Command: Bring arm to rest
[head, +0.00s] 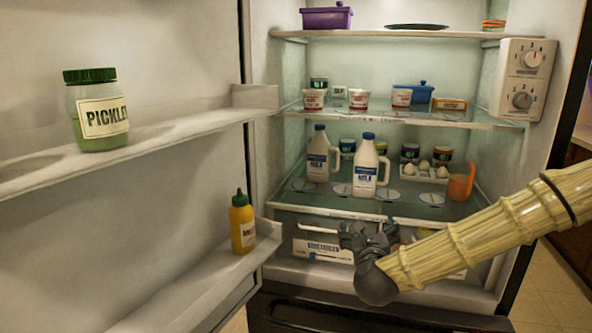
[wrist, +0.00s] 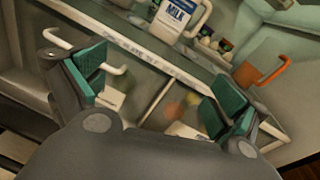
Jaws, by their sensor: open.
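My gripper (head: 368,236) is in front of the open fridge, at the height of the drawers below the milk shelf. My arm reaches in from the right of the head view. In the wrist view my gripper (wrist: 157,95) has its two green-padded fingers wide apart with nothing between them. Behind the fingers the wrist view shows the shelf's front edge and the clear drawer fronts. A milk jug (wrist: 178,14) stands beyond, at the top of that view. In the head view my gripper covers part of the drawer fronts.
Two milk jugs (head: 367,165), an egg carton (head: 424,172) and an orange cup (head: 460,187) stand on the lower shelf. The open door on the left holds a pickle jar (head: 104,118) and a mustard bottle (head: 242,222). Floor (head: 555,285) shows at the right.

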